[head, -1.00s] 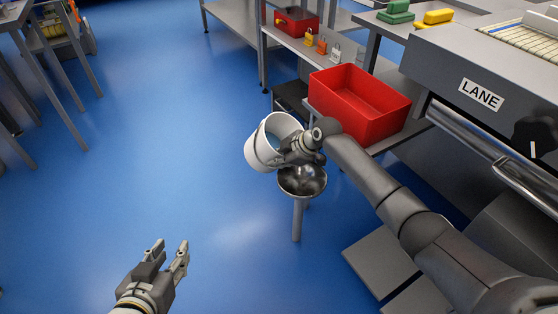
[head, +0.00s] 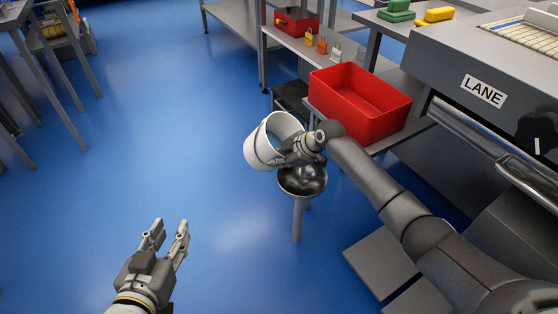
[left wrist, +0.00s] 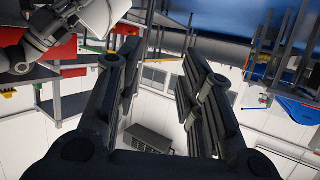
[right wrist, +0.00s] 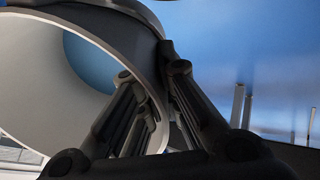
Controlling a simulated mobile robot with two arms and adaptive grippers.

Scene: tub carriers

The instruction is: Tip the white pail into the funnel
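The white pail (head: 260,152) is held in the air, tilted, at the upper left of the funnel in the head view. Its mouth faces up and to the right. My right gripper (head: 290,150) is shut on its rim; in the right wrist view the fingers (right wrist: 155,110) straddle the pail's wall (right wrist: 30,25). The metal funnel (head: 303,182) stands on a post just below the gripper, its bowl partly covered by the gripper. The pail's contents cannot be made out. My left gripper (head: 165,236) is open and empty, low at the left, well apart from both.
A red bin (head: 385,125) stands on a bench right of the funnel. A grey machine marked LANE (head: 470,130) fills the right. Padlocks (head: 321,45) and a red box (head: 297,22) sit on a bench behind. Blue floor (head: 180,130) is clear at left.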

